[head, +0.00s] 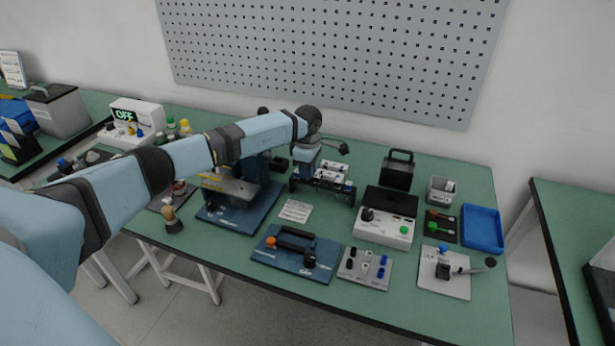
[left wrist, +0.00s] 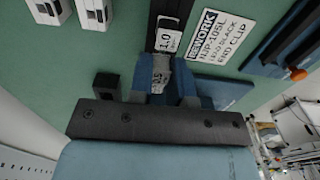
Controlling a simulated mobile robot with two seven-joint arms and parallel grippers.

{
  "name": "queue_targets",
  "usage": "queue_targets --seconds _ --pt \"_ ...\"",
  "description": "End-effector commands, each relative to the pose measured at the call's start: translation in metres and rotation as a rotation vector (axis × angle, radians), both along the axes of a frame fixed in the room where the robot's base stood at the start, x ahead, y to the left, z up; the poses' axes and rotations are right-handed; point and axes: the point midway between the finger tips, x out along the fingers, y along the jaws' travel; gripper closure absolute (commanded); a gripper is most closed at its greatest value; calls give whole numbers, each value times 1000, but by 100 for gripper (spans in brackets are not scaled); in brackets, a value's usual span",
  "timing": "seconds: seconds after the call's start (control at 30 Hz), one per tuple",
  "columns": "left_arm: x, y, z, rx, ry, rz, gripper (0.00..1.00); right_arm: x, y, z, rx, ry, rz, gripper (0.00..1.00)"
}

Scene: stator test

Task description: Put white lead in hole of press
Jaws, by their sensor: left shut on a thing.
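My left gripper (head: 305,158) is at the back middle of the green bench, at the left end of a black rack (head: 348,203) with small white blocks. In the left wrist view, its blue fingers (left wrist: 162,78) are shut on a small pale grey piece (left wrist: 161,68). I cannot tell whether that piece is the white lead. A blue-based machine (head: 232,217), possibly the press, stands left of the rack, partly hidden by my left arm. No hole shows clearly. My right gripper is not in view.
A printed card (head: 296,211) lies between the machine and rack. A blue fixture with a black handle (head: 297,250), a grey plate with small plugs (head: 365,265), a white control box (head: 385,230), a lever plate (head: 445,285) and a blue tray (head: 483,230) occupy the front and right.

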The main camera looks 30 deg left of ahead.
Motion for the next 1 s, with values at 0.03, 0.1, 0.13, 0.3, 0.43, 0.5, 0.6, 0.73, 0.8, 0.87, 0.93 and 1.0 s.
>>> queue_targets --seconds 0.03,0.1,0.13,0.3,0.43,0.5,0.6,0.73,0.8,0.87,0.93,1.0 --pt "0 0 6 0 -1 0 100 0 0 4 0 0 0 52" --pt "0 0 10 0 0 0 100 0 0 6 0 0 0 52" --pt "0 0 12 0 0 1 100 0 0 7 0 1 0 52" --pt "0 1 22 0 1 1 100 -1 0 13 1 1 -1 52" --pt "0 0 29 0 1 1 100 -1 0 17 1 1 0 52" --pt "0 0 34 0 1 0 100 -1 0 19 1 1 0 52" --pt "0 0 40 0 0 0 100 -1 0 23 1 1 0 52" --pt "0 0 46 0 0 0 100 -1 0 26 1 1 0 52" --pt "0 0 48 0 0 0 100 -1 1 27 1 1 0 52" --pt "0 0 47 0 0 0 100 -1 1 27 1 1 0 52" --pt "0 0 47 0 1 0 100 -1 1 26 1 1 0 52" --pt "0 0 47 0 1 0 100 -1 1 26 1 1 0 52"
